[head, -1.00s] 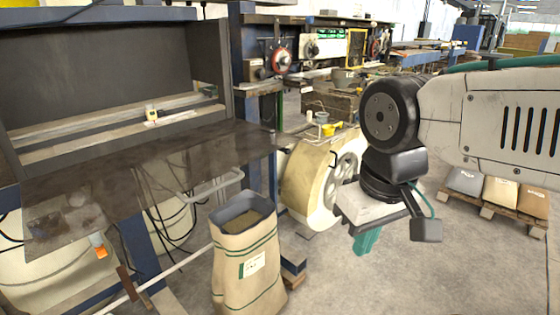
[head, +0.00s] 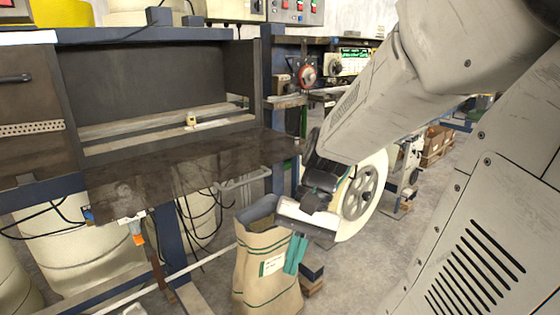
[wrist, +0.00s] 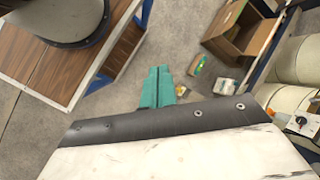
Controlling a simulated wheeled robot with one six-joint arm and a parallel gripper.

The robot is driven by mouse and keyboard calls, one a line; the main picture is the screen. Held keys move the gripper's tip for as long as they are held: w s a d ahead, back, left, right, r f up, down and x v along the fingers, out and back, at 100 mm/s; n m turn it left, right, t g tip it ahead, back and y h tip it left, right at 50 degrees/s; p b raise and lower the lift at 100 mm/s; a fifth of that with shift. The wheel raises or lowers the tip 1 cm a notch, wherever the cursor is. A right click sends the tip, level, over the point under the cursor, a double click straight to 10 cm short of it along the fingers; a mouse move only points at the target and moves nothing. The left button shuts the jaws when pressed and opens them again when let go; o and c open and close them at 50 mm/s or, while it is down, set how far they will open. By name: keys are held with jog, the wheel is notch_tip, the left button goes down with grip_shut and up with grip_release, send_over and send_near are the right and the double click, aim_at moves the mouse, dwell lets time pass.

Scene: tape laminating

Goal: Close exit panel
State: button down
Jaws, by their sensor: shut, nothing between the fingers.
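The exit panel (head: 190,172) is a dark, worn flat sheet. It is folded down and sticks out below the dark opening (head: 150,85) of the machine at left in the head view. The opening stands uncovered, with pale rails inside. The panel cannot be made out in the wrist view.
An open paper sack (head: 268,268) stands under the panel, close to my gripper. A cream wheeled machine (head: 365,190) stands behind my arm. A pale bar (head: 150,290) runs low at left. The wrist view shows an open cardboard box (wrist: 240,32) and a wood-sided cabinet (wrist: 45,65).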

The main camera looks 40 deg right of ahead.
jog(key=w+d+f+m+t+y, duration=0.3)
jog(key=w+d+m+t+y, duration=0.45)
jog(key=w+m+t, duration=0.35)
jog(key=w+d+m+t+h, duration=0.2)
jog(key=d+m+t+h, duration=0.35)
jog(key=d+m, duration=0.4)
jog(key=w+d+m+t+h, duration=0.2)
jog(key=d+m+t+h, duration=0.4)
jog(key=d, duration=0.6)
jog(key=w+r+m+h, duration=0.1)
jog(key=w+r, duration=0.5)
jog(key=w, duration=0.3)
jog(key=shift+w+d+g, duration=0.25)
jog(key=shift+w+g, duration=0.05)
jog(key=shift+g, duration=0.05)
jog(key=shift+r, duration=0.1)
